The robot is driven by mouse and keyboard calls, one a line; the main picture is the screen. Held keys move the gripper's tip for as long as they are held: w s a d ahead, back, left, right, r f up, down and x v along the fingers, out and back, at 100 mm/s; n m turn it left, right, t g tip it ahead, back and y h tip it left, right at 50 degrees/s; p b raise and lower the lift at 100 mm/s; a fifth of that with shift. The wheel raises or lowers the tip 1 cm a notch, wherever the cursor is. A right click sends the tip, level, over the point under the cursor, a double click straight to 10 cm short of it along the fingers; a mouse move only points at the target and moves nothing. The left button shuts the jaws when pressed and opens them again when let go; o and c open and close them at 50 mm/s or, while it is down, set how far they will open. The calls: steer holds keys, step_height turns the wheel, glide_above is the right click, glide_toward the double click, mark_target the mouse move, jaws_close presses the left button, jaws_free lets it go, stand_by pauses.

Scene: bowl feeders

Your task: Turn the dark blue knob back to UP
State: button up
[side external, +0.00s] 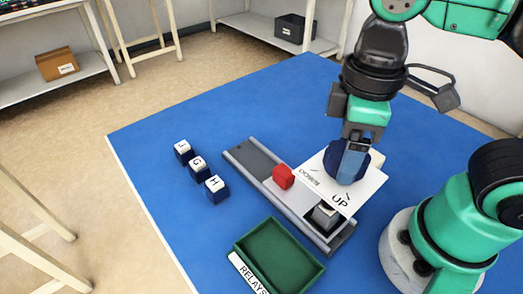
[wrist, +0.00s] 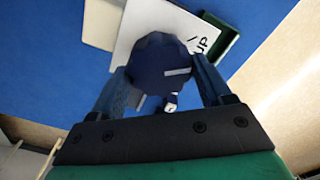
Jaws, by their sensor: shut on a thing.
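The dark blue knob (side external: 333,160) sits on a white plate (side external: 367,190) marked DOWN and UP. My gripper (side external: 350,172) points down over the plate with its fingers around the knob. In the wrist view, the knob (wrist: 155,55) is between the two fingers of my gripper (wrist: 161,75), which are shut on its sides. A pale line on the knob points right in that view. The UP label (wrist: 206,46) lies above and right of the line's end. In the side view, my fingers hide part of the knob and its line.
A green RELAYS tray (side external: 265,245) stands in front. Lettered blocks J, G and H (side external: 215,188) stand left on the blue mat.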

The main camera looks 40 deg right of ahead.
steer(key=shift+n, duration=1.5)
steer(key=o, duration=1.2)
steer(key=shift+o, duration=0.2)
steer(key=shift+r, duration=0.1)
steer(key=shift+r, duration=2.75)
